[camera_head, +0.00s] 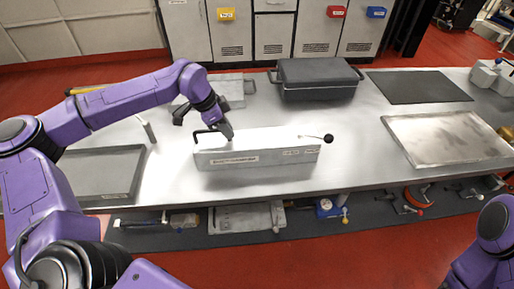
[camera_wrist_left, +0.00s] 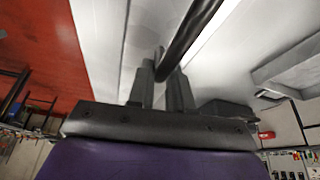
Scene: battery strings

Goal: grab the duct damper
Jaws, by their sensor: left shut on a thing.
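The duct damper appears to be the long pale grey box (camera_head: 258,152) lying at the middle of the bench, with labels on its front. It has a black handle (camera_head: 205,139) at its left end and a rod with a black ball knob (camera_head: 328,138) at its right end. My left gripper (camera_head: 228,132) is at the handle end, above the box. In the left wrist view, its two fingers (camera_wrist_left: 163,72) are shut on the black bar of the handle (camera_wrist_left: 190,35), beside the pale box surface. My right gripper is out of view; only part of my right arm shows.
A dark lidded case (camera_head: 316,80) stands behind the box. A dark mat (camera_head: 418,87) and a metal tray (camera_head: 447,138) lie to the right, a grey tray (camera_head: 92,172) to the left. A lower shelf (camera_head: 160,231) holds several tools. Bare bench surrounds the box.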

